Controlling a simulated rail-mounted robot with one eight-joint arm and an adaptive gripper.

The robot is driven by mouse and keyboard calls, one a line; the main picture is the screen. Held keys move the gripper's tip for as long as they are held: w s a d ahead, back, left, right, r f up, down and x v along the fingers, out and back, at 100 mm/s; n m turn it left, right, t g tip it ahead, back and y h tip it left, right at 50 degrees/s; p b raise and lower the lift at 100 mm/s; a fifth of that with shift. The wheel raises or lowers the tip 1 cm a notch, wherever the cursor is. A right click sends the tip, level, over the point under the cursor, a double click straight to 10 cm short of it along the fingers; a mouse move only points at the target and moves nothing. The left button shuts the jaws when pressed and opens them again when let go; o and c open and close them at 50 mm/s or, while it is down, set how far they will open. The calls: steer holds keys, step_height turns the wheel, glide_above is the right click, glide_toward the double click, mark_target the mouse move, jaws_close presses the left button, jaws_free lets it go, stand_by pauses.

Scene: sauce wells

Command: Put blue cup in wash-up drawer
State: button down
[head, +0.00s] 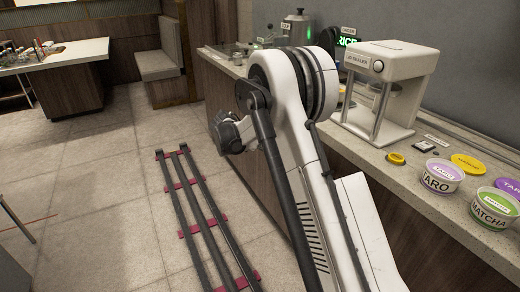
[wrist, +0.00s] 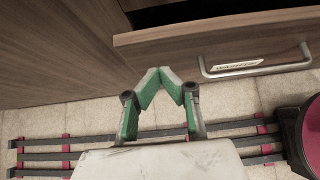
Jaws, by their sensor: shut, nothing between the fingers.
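My gripper (wrist: 168,72) shows in the wrist view with its green-padded fingers together and nothing between them. It is in front of and below a wooden drawer (wrist: 165,55), apart from the handle. The drawer has a metal handle (wrist: 245,70) and a small white label, too blurred to read surely. It stands pulled open, with a dark gap above its front; what lies inside is hidden. I see no blue cup in either view.
The counter (head: 455,207) runs along the right of the head view. It carries a lid sealer (head: 390,62), a taro tub (head: 440,180), a matcha tub (head: 492,210) and a small yellow item (head: 396,158).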

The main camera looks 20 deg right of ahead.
steer(key=shift+w+d+b, duration=0.15)
steer(key=shift+d+b, duration=0.1)
steer(key=shift+d, duration=0.75)
steer(key=shift+w+d+b, duration=0.1)
steer(key=shift+d+b, duration=0.15)
steer(key=shift+d, duration=0.75)
steer(key=shift+w+d+p, duration=0.15)
steer(key=shift+w+d, duration=0.05)
steer(key=shift+d, duration=1.05)
steer(key=shift+w+d+p, duration=0.15)
steer(key=shift+d, duration=1.1)
